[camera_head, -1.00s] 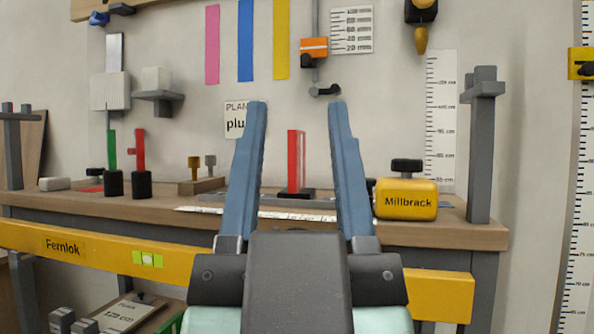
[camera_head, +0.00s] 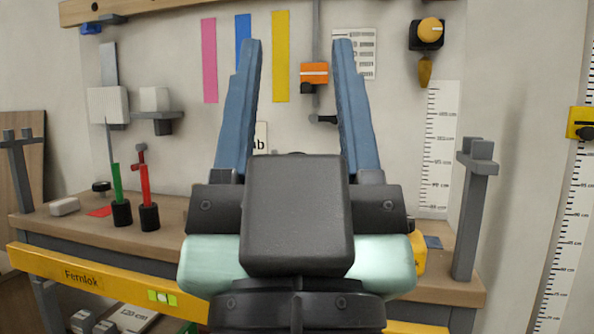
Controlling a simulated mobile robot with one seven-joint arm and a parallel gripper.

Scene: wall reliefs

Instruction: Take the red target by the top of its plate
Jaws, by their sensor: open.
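My gripper (camera_head: 296,45) is open, with its two blue fingers pointing up the picture and wide apart. I see nothing held between them; bare wall and a yellow strip show in the gap.
The wooden bench (camera_head: 85,228) carries a green stick (camera_head: 117,183) and a red stick (camera_head: 145,187) in black holders at left. A grey post (camera_head: 471,225) stands at right. An orange block (camera_head: 314,75) hangs on the wall. A yellow beam (camera_head: 110,288) crosses the bench front.

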